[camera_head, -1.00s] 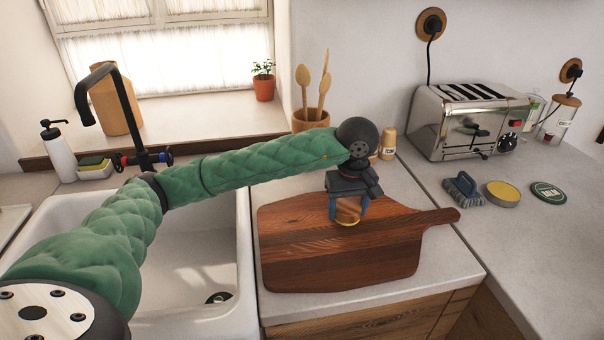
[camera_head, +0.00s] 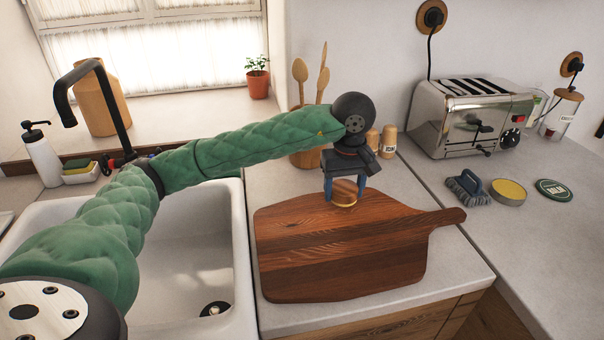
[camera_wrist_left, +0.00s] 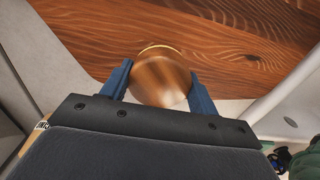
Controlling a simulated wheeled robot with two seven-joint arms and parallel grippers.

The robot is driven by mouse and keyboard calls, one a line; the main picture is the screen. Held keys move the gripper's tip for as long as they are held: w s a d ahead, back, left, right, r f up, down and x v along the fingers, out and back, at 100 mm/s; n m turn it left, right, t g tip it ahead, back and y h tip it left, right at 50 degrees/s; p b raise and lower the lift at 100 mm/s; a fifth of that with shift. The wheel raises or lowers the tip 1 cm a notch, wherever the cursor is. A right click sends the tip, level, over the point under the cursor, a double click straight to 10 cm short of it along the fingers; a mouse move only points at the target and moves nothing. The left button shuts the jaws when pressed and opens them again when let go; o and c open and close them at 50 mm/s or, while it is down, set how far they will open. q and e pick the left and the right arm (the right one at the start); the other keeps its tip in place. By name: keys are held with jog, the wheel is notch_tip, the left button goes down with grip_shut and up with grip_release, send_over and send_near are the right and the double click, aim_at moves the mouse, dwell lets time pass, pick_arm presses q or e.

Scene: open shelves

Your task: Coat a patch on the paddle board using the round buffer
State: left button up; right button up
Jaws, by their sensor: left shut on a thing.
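The paddle board (camera_head: 350,254) is dark striped wood and lies flat on the counter right of the sink, its handle (camera_head: 445,218) pointing right. My left gripper (camera_head: 344,196) is over the board's far edge, pointing down, its blue fingers shut on the round buffer (camera_head: 344,190). The buffer has a brown wooden body and a pale golden rim at its lower end. In the left wrist view the buffer (camera_wrist_left: 160,78) sits between the fingers, over the board (camera_wrist_left: 220,35). I cannot tell whether its underside touches the wood. My right gripper is not in view.
An open yellow tin (camera_head: 508,192), its green lid (camera_head: 552,189) and a grey brush (camera_head: 468,189) lie on the right counter before the toaster (camera_head: 470,115). A utensil pot (camera_head: 306,157) and wooden shakers (camera_head: 388,140) stand behind my gripper. The sink (camera_head: 190,260) is left.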

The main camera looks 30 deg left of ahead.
aim_at(343, 186)
pick_arm(q)
jog(key=shift+s+r, duration=0.1)
jog(key=shift+r, duration=1.2)
notch_tip(343, 186, up, 2)
jog(key=shift+r+p, duration=0.1)
jog(key=shift+p, duration=0.25)
jog(key=shift+r, duration=0.25)
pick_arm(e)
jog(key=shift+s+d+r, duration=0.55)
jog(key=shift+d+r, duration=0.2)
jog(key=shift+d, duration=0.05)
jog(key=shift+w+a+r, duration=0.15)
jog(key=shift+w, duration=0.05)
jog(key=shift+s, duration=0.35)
pick_arm(q)
jog(key=shift+a, duration=0.1)
